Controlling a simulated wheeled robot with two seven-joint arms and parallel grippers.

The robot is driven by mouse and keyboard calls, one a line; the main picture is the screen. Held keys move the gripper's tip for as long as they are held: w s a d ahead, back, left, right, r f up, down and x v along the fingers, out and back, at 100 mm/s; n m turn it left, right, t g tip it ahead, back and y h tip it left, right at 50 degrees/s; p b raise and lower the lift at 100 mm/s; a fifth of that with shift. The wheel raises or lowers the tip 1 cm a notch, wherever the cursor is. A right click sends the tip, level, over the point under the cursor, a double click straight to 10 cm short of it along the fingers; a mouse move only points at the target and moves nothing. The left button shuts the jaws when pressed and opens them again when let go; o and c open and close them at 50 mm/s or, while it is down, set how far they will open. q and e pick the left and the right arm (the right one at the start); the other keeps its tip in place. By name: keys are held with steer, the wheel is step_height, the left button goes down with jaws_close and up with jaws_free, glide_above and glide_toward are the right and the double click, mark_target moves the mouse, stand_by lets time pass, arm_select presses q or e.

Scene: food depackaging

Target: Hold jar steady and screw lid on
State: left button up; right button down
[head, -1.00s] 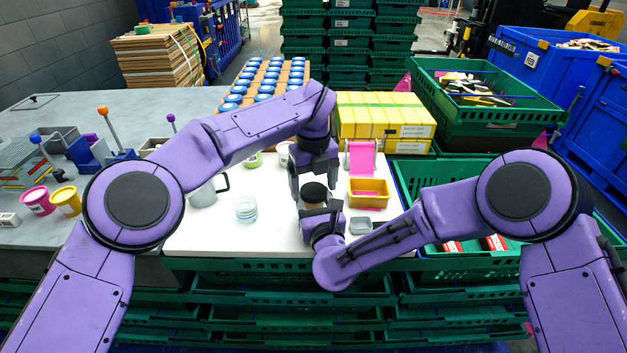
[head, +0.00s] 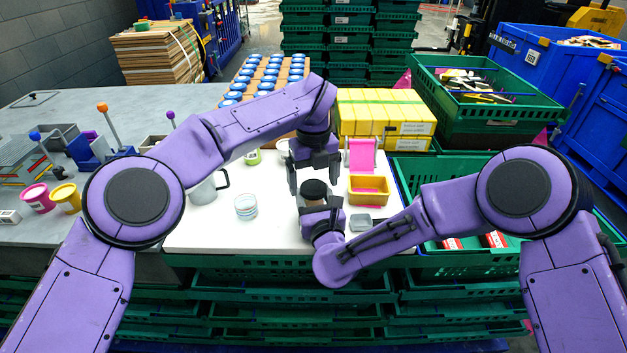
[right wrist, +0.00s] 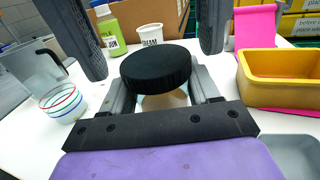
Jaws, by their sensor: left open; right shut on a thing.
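A clear glass jar (right wrist: 165,101) stands upright at the front of the white worktop. A black ribbed lid (right wrist: 156,67) sits on its top, level as far as I can see; the thread is hidden. The lid also shows in the head view (head: 314,189). My right gripper (head: 319,208) is shut on the jar from the front, with a finger on each side below the lid. My left gripper (head: 314,180) is open above the jar. Its two fingers hang on either side of the lid, apart from it, in the right wrist view (right wrist: 145,60).
A yellow tray (head: 369,191) and a pink stand (head: 361,154) are right of the jar. A grey dish (head: 362,223) lies in front of the tray. A striped glass (head: 246,207) and a grey jug (head: 203,190) stand left. Worktop between glass and jar is clear.

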arm_select(q)
step_height(320, 180, up, 7)
arm_select(e)
steer(key=shift+c, duration=0.8)
jaws_free()
